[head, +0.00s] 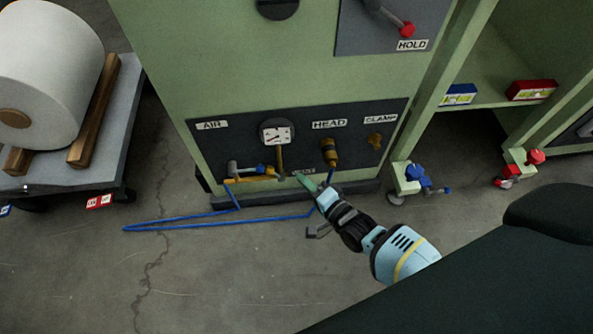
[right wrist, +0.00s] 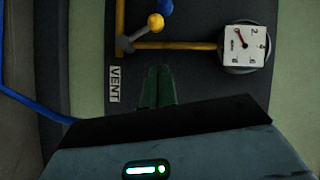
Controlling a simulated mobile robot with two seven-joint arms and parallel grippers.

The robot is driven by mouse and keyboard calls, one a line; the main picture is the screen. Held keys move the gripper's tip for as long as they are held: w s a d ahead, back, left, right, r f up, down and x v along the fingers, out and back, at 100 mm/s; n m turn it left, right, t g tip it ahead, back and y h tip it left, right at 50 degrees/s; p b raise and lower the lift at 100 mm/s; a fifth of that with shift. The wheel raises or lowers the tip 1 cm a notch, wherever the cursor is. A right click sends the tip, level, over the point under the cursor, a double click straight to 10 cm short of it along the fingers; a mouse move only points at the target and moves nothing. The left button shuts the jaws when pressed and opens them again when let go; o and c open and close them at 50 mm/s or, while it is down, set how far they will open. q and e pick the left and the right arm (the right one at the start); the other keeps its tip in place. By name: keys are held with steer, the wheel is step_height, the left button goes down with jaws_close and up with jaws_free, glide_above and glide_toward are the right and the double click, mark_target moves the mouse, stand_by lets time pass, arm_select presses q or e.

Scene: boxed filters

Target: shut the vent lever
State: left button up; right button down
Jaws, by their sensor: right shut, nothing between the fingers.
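The vent lever (right wrist: 140,32) is a short grey stem with a yellow ball knob, beside the white VENT label (right wrist: 114,84) in the right wrist view. Its knob stands out at an angle from a grey valve body on yellow pipework. In the head view the lever is small, near the yellow pipe at the panel's bottom edge. My right gripper (head: 304,180) has its green fingers together and empty, in front of the lower panel. In the right wrist view the fingers (right wrist: 157,84) are just right of the label, apart from the knob. My left gripper is not visible.
A round gauge (head: 277,134) and a blue-handled valve (head: 264,168) share the dark panel (head: 225,145). A brass HEAD fitting (head: 330,152) is to the right. A blue hose (head: 180,224) loops on the floor. A cart with a white roll (head: 50,75) stands left.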

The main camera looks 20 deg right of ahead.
steer(key=f+p+v, duration=0.1)
steer(key=v, duration=0.5)
steer(key=shift+s+r+p, duration=0.35)
steer(key=shift+r+p, duration=0.05)
steer(key=shift+r, duration=0.15)
steer(key=shift+d, duration=0.1)
